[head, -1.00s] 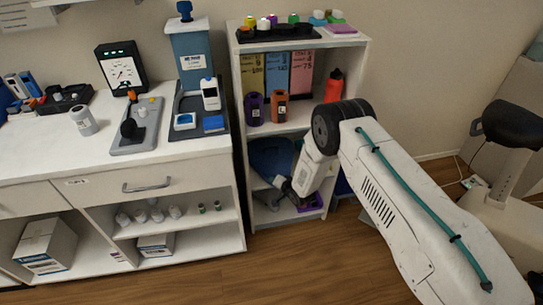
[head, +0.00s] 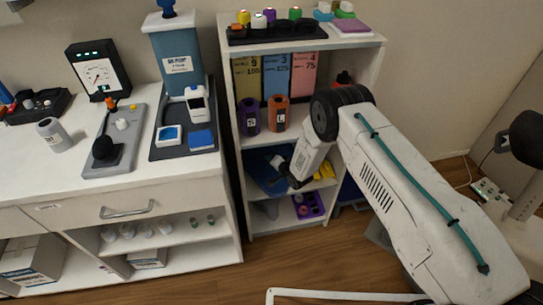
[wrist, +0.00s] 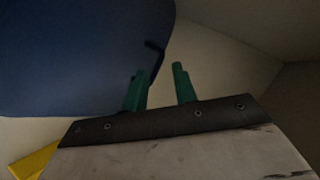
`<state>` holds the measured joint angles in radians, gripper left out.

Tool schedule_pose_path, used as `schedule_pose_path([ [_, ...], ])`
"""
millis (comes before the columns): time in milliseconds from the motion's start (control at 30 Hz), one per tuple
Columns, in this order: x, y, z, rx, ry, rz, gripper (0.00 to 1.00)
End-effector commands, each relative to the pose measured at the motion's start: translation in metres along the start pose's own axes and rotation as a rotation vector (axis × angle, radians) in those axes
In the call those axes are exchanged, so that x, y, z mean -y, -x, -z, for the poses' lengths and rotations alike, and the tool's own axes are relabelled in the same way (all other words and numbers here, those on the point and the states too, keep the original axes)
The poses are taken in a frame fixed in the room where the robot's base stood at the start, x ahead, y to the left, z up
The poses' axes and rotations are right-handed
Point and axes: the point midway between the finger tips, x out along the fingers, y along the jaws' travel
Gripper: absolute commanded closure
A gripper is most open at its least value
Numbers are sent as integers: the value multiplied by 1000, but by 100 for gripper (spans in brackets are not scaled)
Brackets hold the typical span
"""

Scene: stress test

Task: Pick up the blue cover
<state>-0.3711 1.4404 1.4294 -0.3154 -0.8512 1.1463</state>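A dark blue object (head: 264,168), which looks like the blue cover, is in the lower part of the shelf unit. In the wrist view the blue cover (wrist: 75,50) fills the upper left, with a dark, thin edge piece near its right side. My gripper (wrist: 159,70) shows two green fingers with a gap between them and nothing clearly held. The left finger overlaps the cover's right edge in the picture; I cannot tell whether it touches. In the head view my gripper (head: 288,174) is inside the shelf, at the cover's right side.
The shelf unit (head: 228,140) has side walls and a board above my gripper. A yellow item (head: 327,170) lies to the right; a purple tray (head: 311,204) stands below. Purple (head: 249,116) and orange (head: 278,112) containers stand on the board above. A counter is at left.

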Motion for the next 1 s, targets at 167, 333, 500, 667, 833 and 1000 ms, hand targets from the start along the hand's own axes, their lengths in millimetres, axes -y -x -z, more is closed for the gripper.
schedule_pose_path([
  [167, -6, -16, 6, -7, -4, -4, 72],
  [333, -8, -31, 9, -11, -6, -5, 72],
  [500, -8, -56, 10, -10, -5, -4, 72],
  [667, -6, -69, 8, -8, -4, -4, 72],
  [833, -5, -71, 8, -7, -4, -5, 72],
  [1000, -5, -70, 7, -7, -4, -4, 97],
])
